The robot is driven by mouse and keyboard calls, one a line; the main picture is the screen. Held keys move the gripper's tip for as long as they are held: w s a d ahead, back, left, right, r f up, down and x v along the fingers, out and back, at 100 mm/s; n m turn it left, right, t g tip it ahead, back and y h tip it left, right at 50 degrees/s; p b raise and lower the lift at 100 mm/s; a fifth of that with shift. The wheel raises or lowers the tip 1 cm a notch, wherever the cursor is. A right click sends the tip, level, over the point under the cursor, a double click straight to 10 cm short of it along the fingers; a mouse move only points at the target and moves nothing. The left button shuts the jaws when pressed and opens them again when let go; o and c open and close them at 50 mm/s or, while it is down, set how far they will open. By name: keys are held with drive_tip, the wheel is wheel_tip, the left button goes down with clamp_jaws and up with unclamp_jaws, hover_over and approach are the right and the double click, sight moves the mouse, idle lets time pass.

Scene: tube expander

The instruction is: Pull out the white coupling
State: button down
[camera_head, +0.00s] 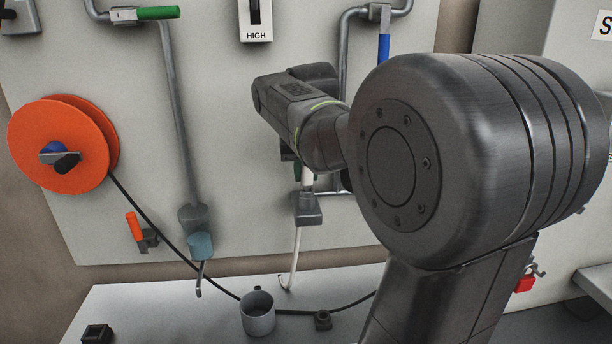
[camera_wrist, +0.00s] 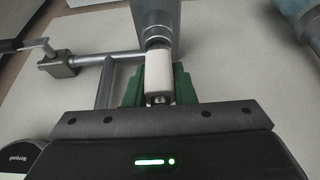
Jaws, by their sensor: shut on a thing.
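The white coupling (camera_wrist: 158,72) is a short white cylinder standing out from a grey block (camera_wrist: 157,20) in the wrist view. The green fingers of my gripper (camera_wrist: 158,88) are shut on it, one on each side. A small metal end shows at the coupling's near side. In the head view the white coupling (camera_head: 308,181) shows as a small pale piece above the grey block (camera_head: 307,209). A bit of green finger shows beside it; my arm hides most of the gripper there. Whether the coupling is seated in the block is hard to tell.
A white hose (camera_head: 295,255) hangs below the block. Grey pipes (camera_head: 174,110) run over the panel, with a green-handled valve (camera_head: 157,13) and a blue-handled one (camera_head: 384,47). An orange reel (camera_head: 60,145) is at left. A grey mug (camera_head: 258,316) stands on the bench below.

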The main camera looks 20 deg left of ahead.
drive_tip(key=shift+r+p, duration=0.35)
drive_tip(key=shift+r, duration=0.1)
drive_tip(key=shift+r+p, duration=1.65)
drive_tip(key=shift+r, duration=2.2)
